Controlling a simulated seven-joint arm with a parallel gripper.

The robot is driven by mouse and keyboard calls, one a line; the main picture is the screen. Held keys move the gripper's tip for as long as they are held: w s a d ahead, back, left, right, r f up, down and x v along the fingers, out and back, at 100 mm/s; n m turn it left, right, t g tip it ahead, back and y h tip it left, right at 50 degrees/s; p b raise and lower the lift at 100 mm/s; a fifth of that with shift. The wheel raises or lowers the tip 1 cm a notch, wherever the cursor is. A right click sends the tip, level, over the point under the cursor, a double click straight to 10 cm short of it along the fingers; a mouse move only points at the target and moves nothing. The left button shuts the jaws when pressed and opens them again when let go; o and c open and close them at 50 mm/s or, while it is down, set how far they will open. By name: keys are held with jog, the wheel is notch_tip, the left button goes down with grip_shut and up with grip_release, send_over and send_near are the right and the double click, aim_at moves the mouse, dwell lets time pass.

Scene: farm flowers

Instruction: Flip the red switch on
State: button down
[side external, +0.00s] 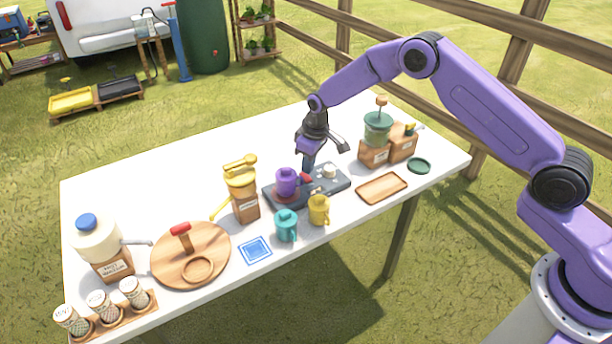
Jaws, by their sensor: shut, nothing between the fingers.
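A dark grey base (345,184) lies on the white table near its middle. A small red piece (306,179), which looks like the red switch, sits on this base just right of a purple pot (287,180). Whether the switch is on or off is too small to tell. My gripper (308,168) points down over the base, shut and empty. Its fingertips are right at or just behind the red piece; I cannot tell whether they touch it. A cream knob (330,171) stands on the base to the right.
A teal mug (286,226) and a yellow mug (319,210) stand in front of the base. A brown grinder with a yellow top (244,200) is left. Wooden boxes (374,154) and a tray (381,189) are right. A round board (165,262) bears another red-topped handle (180,229).

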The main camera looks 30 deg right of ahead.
aim_at(308, 180)
jog(key=shift+r, duration=2.3)
jog(key=s+a+r+n, duration=0.1)
jog(key=s+r, duration=0.3)
jog(key=s, duration=0.4)
jog(key=s+a+r+n+g, duration=0.1)
jog(key=s+r, duration=0.4)
jog(key=s, duration=0.2)
jog(key=s+a+r+n, duration=0.1)
jog(key=s+r, duration=0.3)
jog(key=s, duration=0.4)
jog(key=s+d+n, duration=0.1)
jog(key=s+d, duration=0.3)
jog(key=s, duration=0.3)
jog(key=s+d+r+n, duration=0.1)
jog(key=s+d, duration=0.3)
jog(key=s, duration=0.3)
jog(key=s+d+r+n, duration=0.1)
jog(key=s+d, duration=0.2)
jog(key=s, duration=0.5)
jog(key=shift+d+r+n, duration=0.2)
jog(key=shift+d+n, duration=0.1)
jog(key=shift+d, duration=0.1)
jog(key=shift+s, duration=0.1)
